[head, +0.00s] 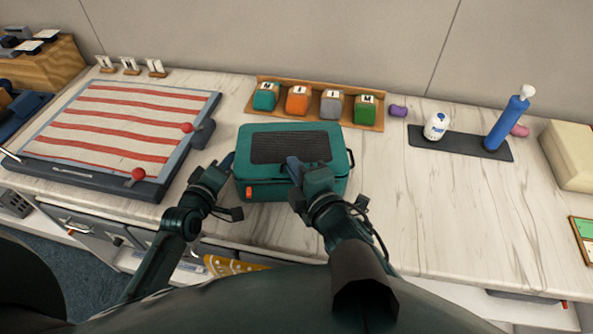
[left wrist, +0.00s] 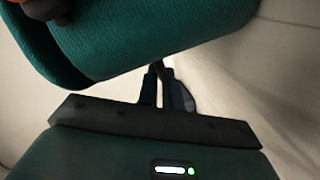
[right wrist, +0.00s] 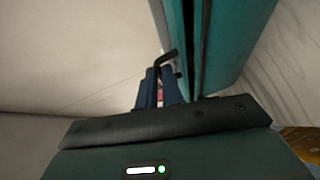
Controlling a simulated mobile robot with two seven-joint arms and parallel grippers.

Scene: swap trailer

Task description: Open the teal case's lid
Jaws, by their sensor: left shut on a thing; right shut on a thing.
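The teal case (head: 328,186) stands on the counter in front of me, its lid (head: 270,130) down, with a dark ribbed panel on top. An orange latch (head: 249,193) shows at its front left and a dark handle (head: 351,159) at its right end. My left gripper (head: 229,162) is at the case's left end; in the left wrist view its fingers (left wrist: 164,80) are close together at the teal body. My right gripper (head: 292,166) is at the front; in the right wrist view its fingers (right wrist: 160,82) close on a thin dark bent piece (right wrist: 167,58) beside the seam.
A tray with a striped cloth (head: 120,118) and red knobs lies left of the case. A wooden rack (head: 300,112) with several coloured blocks stands close behind. A dark mat (head: 462,146) holds a white bottle and a blue bottle.

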